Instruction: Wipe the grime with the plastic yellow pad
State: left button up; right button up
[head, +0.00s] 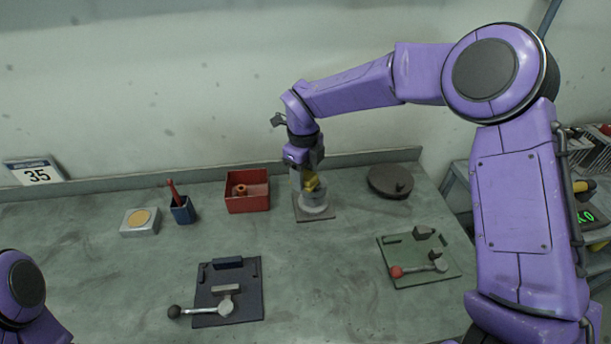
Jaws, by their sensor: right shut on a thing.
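My right gripper (308,180) reaches down at the back middle of the bench and is shut on a small yellow piece (312,184). The gripper partly covers this piece, so I cannot tell whether it is a pad or part of the fixture below. Directly under it stands a grey round fixture (314,203) on a square plate. A flat yellow-orange disc (140,218) sits on top of a pale grey block at the left; it could also be a pad. I cannot make out a clear grime patch. My left gripper is out of view.
A red open box (247,205) and a blue cup (182,215) with a red-handled tool stand left of the fixture. A dark round lid (390,181) lies to the right. Lever clamps sit on a dark plate (252,305) and a green plate (440,275). The bench middle is clear.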

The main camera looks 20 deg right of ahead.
notch_tip(320, 180, up, 2)
jog(key=shift+s+r+p, duration=0.1)
jog(key=shift+p, duration=0.5)
notch_tip(320, 180, up, 2)
jog(key=shift+r+p, duration=0.1)
jog(key=shift+p, duration=0.8)
jog(key=shift+r+p, duration=0.35)
jog(key=shift+r, duration=0.1)
jog(key=shift+f, duration=0.1)
